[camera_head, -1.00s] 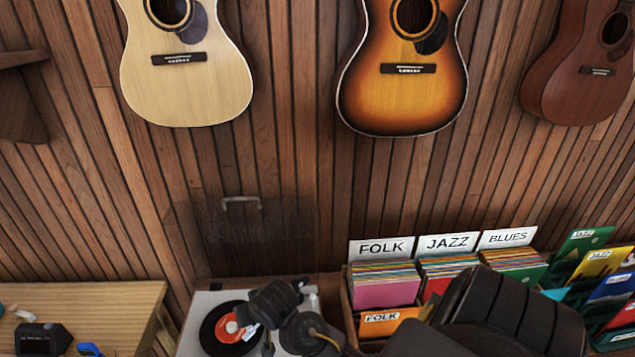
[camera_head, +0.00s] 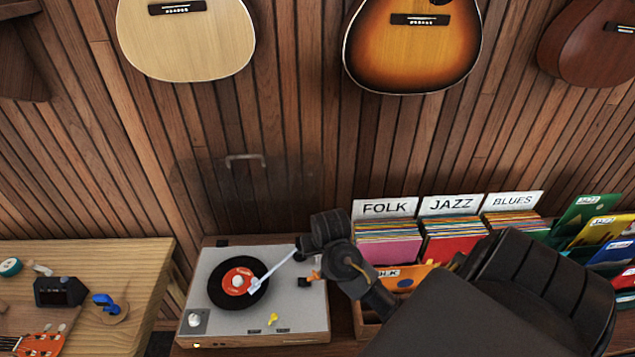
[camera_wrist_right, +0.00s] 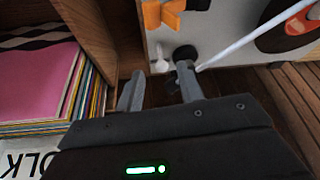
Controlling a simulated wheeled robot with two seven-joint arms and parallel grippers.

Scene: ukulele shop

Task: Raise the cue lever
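The grey turntable (camera_head: 220,315) holds a black record with a red label (camera_head: 237,282). A small white lever with a rounded end (camera_wrist_right: 161,63), possibly the cue lever, stands beside a black knob (camera_wrist_right: 185,53) near the turntable's edge. My right gripper (camera_wrist_right: 160,78) is open and empty, its fingertips close to the small lever; contact is unclear. In the head view my right arm hides that corner. My left gripper is out of view.
A crate of records (camera_head: 365,318) with FOLK, JAZZ and BLUES dividers stands right of the turntable. An orange piece (camera_wrist_right: 162,14) sits on the deck. A wooden table (camera_head: 150,265) with small items is at left. Guitars (camera_head: 410,45) hang on the slatted wall.

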